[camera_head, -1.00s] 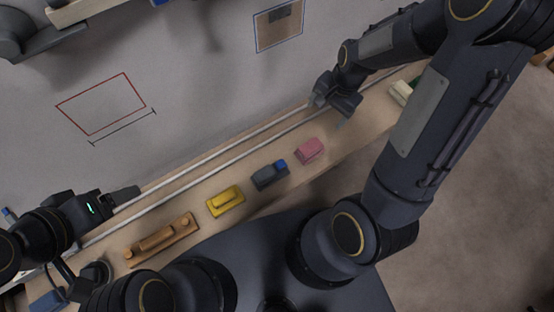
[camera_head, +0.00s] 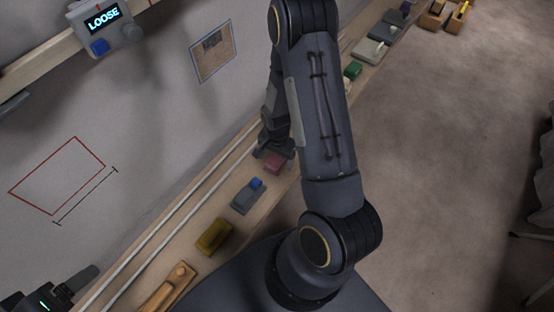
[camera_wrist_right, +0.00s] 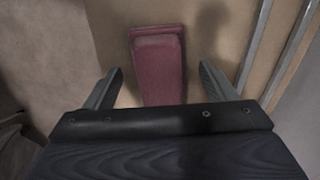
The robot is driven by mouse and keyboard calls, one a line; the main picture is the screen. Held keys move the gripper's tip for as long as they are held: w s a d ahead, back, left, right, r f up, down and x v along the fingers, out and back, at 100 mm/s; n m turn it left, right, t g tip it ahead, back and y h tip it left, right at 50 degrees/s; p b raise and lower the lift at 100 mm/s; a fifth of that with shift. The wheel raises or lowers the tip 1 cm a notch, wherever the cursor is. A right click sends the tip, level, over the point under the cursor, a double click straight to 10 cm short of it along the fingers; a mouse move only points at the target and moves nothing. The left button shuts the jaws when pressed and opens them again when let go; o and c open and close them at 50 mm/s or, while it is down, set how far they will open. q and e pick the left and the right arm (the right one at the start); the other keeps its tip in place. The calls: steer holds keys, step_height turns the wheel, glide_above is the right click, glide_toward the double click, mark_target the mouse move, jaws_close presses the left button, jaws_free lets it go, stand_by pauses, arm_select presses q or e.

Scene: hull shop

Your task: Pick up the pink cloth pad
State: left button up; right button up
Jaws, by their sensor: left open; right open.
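The pink cloth pad (camera_head: 273,165) lies on the wooden shelf, partly hidden by my right gripper in the head view. In the right wrist view the pad (camera_wrist_right: 159,62) is a dark pink block shape lying between and beyond the two fingers. My right gripper (camera_wrist_right: 165,88) is open above it, with a finger to each side and gaps between fingers and pad; contact is not visible. In the head view the right gripper (camera_head: 270,152) is small and dark beside the arm. My left gripper (camera_head: 78,285) is at the lower left, away from the pad.
On the shelf near the pad are a grey block with a blue knob (camera_head: 248,195), a yellow block (camera_head: 214,236) and a wooden piece (camera_head: 168,290). Further along are a green item (camera_head: 352,70) and grey pads (camera_head: 370,51). Two pale rails run along the wall side.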

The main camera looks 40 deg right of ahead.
steer(key=shift+f, duration=0.2)
steer(key=c, duration=1.1)
steer(key=shift+r, duration=0.1)
steer(key=shift+r, duration=0.55)
steer(key=shift+s+d+r+p, duration=0.3)
steer(key=shift+s+d+r, duration=0.35)
steer(key=shift+s+r, duration=1.45)
steer(key=shift+s+d+r+p, duration=0.3)
steer(key=shift+s+d+r, duration=0.3)
steer(key=shift+s+r, duration=1.55)
steer(key=shift+s+d+r+p, duration=0.3)
steer(key=shift+s+d+r, duration=0.35)
steer(key=shift+s+r, duration=1.45)
